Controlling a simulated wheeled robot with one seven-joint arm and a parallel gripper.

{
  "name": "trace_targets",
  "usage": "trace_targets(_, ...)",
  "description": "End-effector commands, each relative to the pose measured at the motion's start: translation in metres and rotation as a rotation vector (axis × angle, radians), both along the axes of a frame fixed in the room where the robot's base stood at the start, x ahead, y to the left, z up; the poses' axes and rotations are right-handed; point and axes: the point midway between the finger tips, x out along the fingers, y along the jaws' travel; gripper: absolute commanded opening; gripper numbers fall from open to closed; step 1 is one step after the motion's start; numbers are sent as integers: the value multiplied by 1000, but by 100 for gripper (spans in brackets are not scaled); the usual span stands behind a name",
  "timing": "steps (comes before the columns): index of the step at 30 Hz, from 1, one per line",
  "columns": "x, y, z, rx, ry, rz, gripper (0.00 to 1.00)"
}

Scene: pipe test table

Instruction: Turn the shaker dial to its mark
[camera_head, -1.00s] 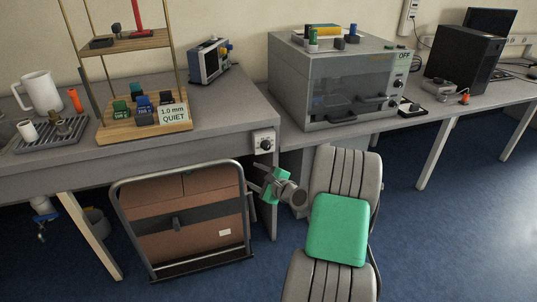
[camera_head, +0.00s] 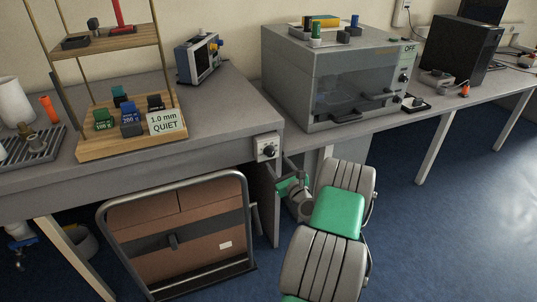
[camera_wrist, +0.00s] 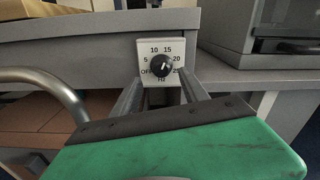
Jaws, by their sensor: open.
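The shaker dial (camera_head: 268,150) is a dark round knob on a pale square plate, fixed to the table's front edge near its right corner. In the wrist view the dial (camera_wrist: 161,66) faces me, with OFF, 5, 10, 15, 20, 25 and Hz printed around it. A pale line shows on the knob, but its exact reading is too small to tell. My gripper (camera_head: 286,170) is just below and right of the dial in the head view. In the wrist view its open, empty fingers (camera_wrist: 162,92) lie left and right below the dial, apart from it.
A wooden two-tier stand (camera_head: 90,153) with several weights and a "1.0 mm QUIET" card (camera_head: 166,122) stands on the table. A grey cabinet (camera_head: 345,70) marked OFF is at the right. A folded brown trolley (camera_head: 190,232) leans below the table, left of my arm.

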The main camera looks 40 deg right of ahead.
Motion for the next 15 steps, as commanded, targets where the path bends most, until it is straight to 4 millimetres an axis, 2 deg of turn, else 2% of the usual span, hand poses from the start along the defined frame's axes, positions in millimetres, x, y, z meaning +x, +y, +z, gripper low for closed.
trace_targets(3,23,-7,0,-2,1,1,52)
trace_targets(7,44,-14,0,-1,0,-1,52)
trace_targets(10,52,-16,0,-1,1,-1,52)
trace_targets(15,55,-16,0,0,1,0,52)
